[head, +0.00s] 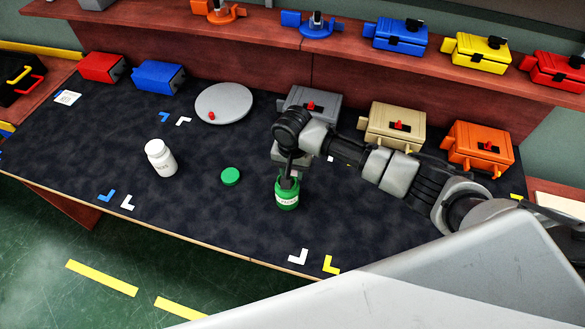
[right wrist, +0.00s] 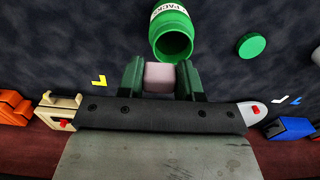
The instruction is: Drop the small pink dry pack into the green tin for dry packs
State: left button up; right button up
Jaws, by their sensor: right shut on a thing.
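The green tin (head: 287,197) with a white label stands upright on the dark table top; in the right wrist view (right wrist: 172,18) its open mouth faces my gripper. The small pink dry pack (right wrist: 160,75) is held between the fingertips of my right gripper (right wrist: 160,78), close to the tin's rim. In the head view my right gripper (head: 288,178) points down just above the tin, and the pack is hidden there. Whether the pack overlaps the opening is hard to tell. A green lid (head: 230,176) lies left of the tin. My left gripper is not in view.
A white bottle (head: 161,158) stands farther left. A grey round plate (head: 223,103) with a red piece lies behind. Grey (head: 310,100), beige (head: 393,125) and orange (head: 478,145) boxes line the back right. The table in front of the tin is clear.

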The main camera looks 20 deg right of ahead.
jog(key=shift+r, duration=0.1)
jog(key=o, duration=1)
notch_tip(320, 180, up, 11)
jog(key=shift+f+b, duration=0.1)
jog(key=shift+b, duration=0.6)
